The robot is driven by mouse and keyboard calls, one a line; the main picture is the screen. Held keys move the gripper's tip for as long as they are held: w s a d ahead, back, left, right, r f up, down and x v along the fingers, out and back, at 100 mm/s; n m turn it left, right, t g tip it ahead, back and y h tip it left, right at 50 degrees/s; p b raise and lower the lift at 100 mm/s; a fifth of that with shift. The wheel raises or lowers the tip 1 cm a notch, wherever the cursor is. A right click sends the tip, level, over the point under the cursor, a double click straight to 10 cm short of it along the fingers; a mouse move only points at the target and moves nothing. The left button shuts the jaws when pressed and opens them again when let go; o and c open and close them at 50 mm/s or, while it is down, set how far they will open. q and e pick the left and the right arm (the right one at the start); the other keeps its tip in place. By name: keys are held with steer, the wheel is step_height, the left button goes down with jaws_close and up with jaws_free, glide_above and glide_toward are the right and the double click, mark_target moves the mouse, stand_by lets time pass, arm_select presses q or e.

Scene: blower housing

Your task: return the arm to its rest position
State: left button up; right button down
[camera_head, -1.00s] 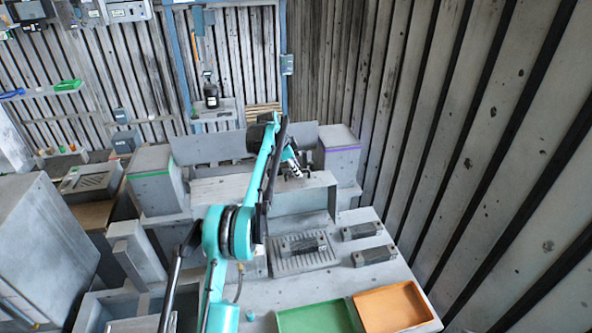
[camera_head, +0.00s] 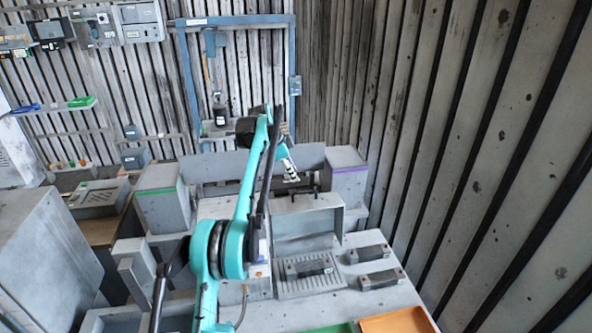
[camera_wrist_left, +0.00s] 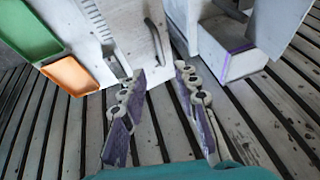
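My left arm (camera_head: 243,205) is teal and black and reaches from the bottom of the head view toward the back of the bench. Its left gripper (camera_head: 290,168) is above the grey open-fronted housing (camera_head: 328,222), a little clear of a dark handle-like part (camera_head: 305,190) on its top. In the left wrist view the gripper (camera_wrist_left: 160,78) has its two purple-padded fingers spread wide. Nothing is between them. My right gripper is not in view.
A grey box with a green stripe (camera_head: 163,205) stands left of the housing, one with a purple stripe (camera_head: 346,178) right of it. Dark blocks (camera_head: 368,253) lie on the bench before it. Green (camera_head: 335,329) and orange (camera_head: 398,321) trays are at the front. A corrugated wall closes the right side.

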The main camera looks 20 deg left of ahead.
arm_select(q)
steer(key=s+d+f+n+t+y+b, duration=0.1)
steer(key=s+d+f+n+b, duration=0.25)
steer(key=s+d+b, duration=0.5)
steer(key=s+d+f+n+y+b, duration=0.1)
steer(key=s+d+f+n+b, duration=0.35)
steer(key=s, duration=0.75)
steer(key=s+d+f+n+t+b, duration=0.1)
steer(key=s+d+f+b, duration=0.1)
steer(key=s+f+b, duration=0.4)
steer(key=s+d+f+n+b, duration=0.2)
steer(key=s+f+b, duration=0.5)
steer(key=s+f, duration=1)
step_height(320, 180, down, 2)
steer(key=shift+d+f+n+t, duration=0.3)
steer(key=shift+d+t, duration=0.1)
steer(key=shift+d, duration=0.15)
